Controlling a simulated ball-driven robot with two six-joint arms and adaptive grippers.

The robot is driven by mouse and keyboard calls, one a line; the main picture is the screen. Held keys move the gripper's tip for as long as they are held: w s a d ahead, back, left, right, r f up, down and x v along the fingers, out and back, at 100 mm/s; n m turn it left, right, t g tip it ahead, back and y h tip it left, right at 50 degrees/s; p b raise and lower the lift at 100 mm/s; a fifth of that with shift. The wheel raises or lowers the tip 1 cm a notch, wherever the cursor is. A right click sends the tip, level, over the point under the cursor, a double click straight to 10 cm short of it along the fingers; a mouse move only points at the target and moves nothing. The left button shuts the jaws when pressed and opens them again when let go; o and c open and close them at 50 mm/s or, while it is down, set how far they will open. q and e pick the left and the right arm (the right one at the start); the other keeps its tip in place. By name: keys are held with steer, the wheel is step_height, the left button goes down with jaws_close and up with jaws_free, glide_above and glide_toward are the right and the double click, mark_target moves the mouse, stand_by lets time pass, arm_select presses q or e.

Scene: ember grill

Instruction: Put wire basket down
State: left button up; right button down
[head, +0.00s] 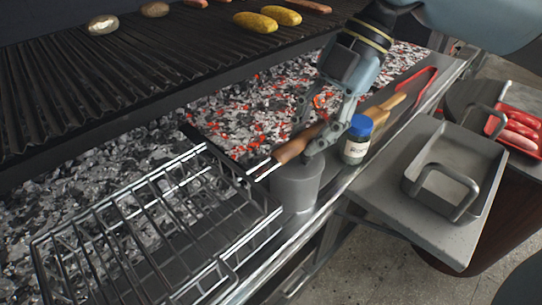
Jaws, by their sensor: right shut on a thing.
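The wire basket (158,238) is a long metal cage in the lower left of the head view. It lies across the near edge of the ember bed, and I cannot tell whether it rests or hovers there. Its wooden handle (290,149) points up and to the right. My right gripper (313,139) comes down from the upper right and is shut on this handle. My left gripper is not in view.
Glowing coals (243,116) fill the bed below a grill grate (140,62) with corn cobs (256,22) on it. A grey cylinder (295,187) and a blue-capped jar (356,142) stand close to the gripper. A metal tray (480,150) lies on the right side shelf (385,190).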

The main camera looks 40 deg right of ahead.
steer(key=w+a+f, duration=0.2)
steer(key=w+f, duration=0.3)
steer(key=f, duration=0.2)
steer(key=shift+w+a+f, duration=0.25)
steer(key=shift+w+a, duration=0.1)
steer(key=shift+a, duration=0.05)
steer(key=shift+f, duration=0.1)
steer(key=shift+s+f, duration=0.2)
steer(key=shift+f, duration=0.4)
steer(key=c, duration=1.6)
jaws_free()
steer(key=shift+o, duration=0.7)
steer(key=shift+w, duration=0.15)
steer(key=shift+d, duration=0.1)
